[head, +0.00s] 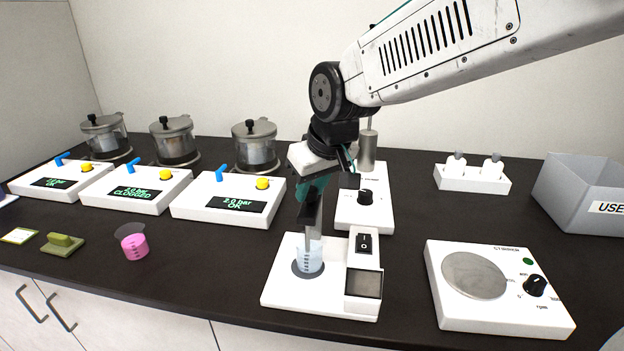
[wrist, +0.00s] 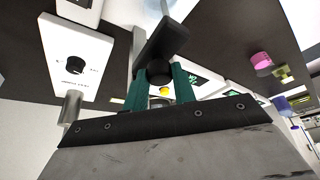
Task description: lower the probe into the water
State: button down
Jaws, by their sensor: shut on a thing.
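My gripper (head: 312,186) has teal fingers and is shut on a dark probe (head: 312,214), held roughly upright above the white device with a small screen (head: 290,290). In the wrist view the teal fingers (wrist: 161,84) close on the black probe body (wrist: 160,38). A small clear beaker of pale blue water (head: 310,262) stands on the round dark plate of that device. The probe's lower end overlaps the beaker's mouth in the head view. I cannot tell how deep the tip sits or whether it touches the water.
A white box with a black knob and metal cylinder (head: 365,212) stands just behind. A stirrer (head: 497,310) lies to the right, a grey bin (head: 590,190) at the back right. Pressure units (head: 225,207) and a pink-filled beaker (head: 134,246) are at left.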

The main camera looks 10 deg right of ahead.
jog(key=c, duration=1.1)
grip_release()
jog(key=shift+f, duration=0.3)
jog(key=shift+c, duration=0.2)
jog(key=shift+r, duration=0.1)
jog(key=v, duration=0.7)
jog(key=shift+r, duration=0.35)
jog(key=shift+s, duration=0.1)
jog(key=s+d+f+m+g+h, duration=0.1)
jog(key=s+d+f+m, duration=0.1)
jog(key=s+d, duration=0.4)
jog(key=s+d+f+m+g, duration=0.2)
jog(key=s+d+f, duration=0.3)
jog(key=s, duration=1)
jog(key=d, duration=0.2)
jog(key=shift+d+m+h, duration=0.3)
jog(key=shift+h, duration=0.1)
